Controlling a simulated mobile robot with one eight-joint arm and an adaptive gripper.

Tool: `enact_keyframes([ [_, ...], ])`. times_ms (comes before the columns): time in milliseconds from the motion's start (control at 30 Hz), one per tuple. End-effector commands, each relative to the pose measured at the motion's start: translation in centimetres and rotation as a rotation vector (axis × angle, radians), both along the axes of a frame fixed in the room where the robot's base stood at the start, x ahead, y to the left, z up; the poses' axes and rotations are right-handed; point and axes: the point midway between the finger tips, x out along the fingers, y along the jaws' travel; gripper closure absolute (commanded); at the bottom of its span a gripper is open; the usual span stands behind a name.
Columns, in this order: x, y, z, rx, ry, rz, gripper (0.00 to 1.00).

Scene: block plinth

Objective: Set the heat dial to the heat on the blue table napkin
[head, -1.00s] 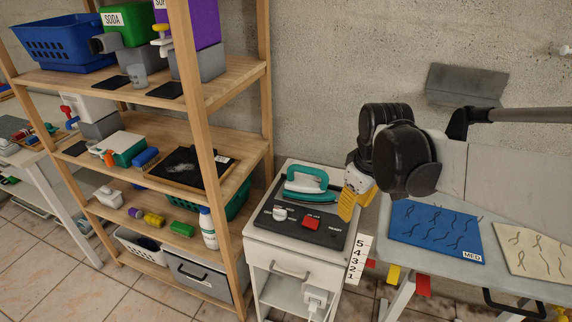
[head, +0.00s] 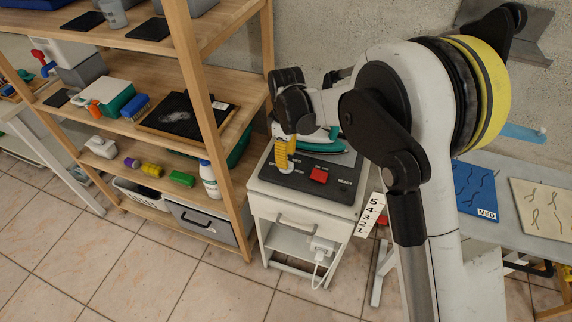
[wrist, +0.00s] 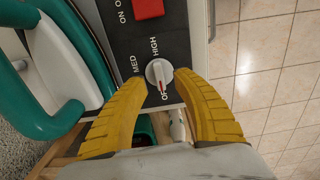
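The heat dial (wrist: 157,70) is a white knob on the dark control panel, with a red mark that points toward the partly hidden OFF label. MED and HIGH labels show around it; any LOW label is hidden. My gripper (wrist: 163,82) has yellow fingers, open, one on each side of the dial with small gaps. In the head view my gripper (head: 283,157) is over the left part of the panel and covers much of the dial. The blue napkin (head: 473,190) lies on the table at right and carries a MED tag.
A green-handled iron (head: 322,142) stands behind the panel, close to my gripper. A red switch (head: 318,175) sits right of the dial. A wooden shelf (head: 213,130) stands close at left. A cream napkin (head: 541,207) lies right of the blue one.

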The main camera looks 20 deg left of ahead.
Motion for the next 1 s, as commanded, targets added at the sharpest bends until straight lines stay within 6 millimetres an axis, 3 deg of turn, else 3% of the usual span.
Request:
enact_keyframes([
  [33, 0.0, 0.0, -1.0, 0.0, 0.0, 0.0, 0.66],
  [200, 0.0, 0.0, -2.5, 0.0, 0.0, -0.001, 0.66],
  [533, 0.0, 0.0, -2.8, 0.0, 0.0, -0.001, 0.66],
  [667, 0.0, 0.0, -2.8, 0.0, 0.0, -0.001, 1.0],
  [1000, 0.0, 0.0, -2.8, 0.0, 0.0, -0.021, 1.0],
])
